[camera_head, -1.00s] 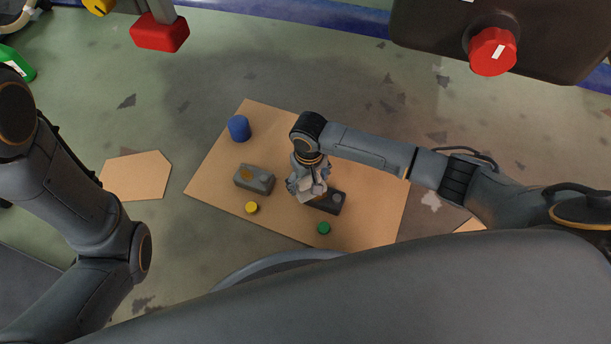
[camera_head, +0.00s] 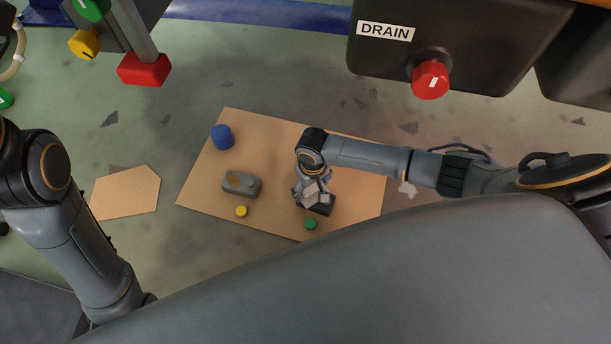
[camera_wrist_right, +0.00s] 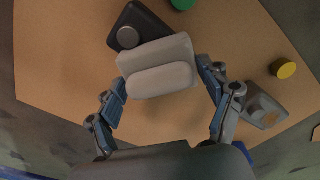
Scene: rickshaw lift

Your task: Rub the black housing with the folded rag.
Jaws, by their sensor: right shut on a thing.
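The folded rag (camera_wrist_right: 158,78) is a light grey pad with a fold across it. My right gripper (camera_wrist_right: 160,72) is shut on it, one finger at each end; the rag also shows in the head view (camera_head: 315,191). The black housing (camera_wrist_right: 146,24) is a dark block with a round grey knob. In the wrist view the rag overlaps its near end and hides part of it. In the head view the black housing (camera_head: 323,209) shows beside and below the rag. I cannot tell whether they touch. My left gripper is out of view.
A tan board (camera_head: 275,150) lies beneath. It carries a grey housing (camera_head: 241,184) with a brown patch, a blue cylinder (camera_head: 222,137), a yellow knob (camera_head: 241,211) and a green knob (camera_head: 310,224). A dark box labelled DRAIN (camera_head: 450,35) with a red knob (camera_head: 430,80) stands beyond.

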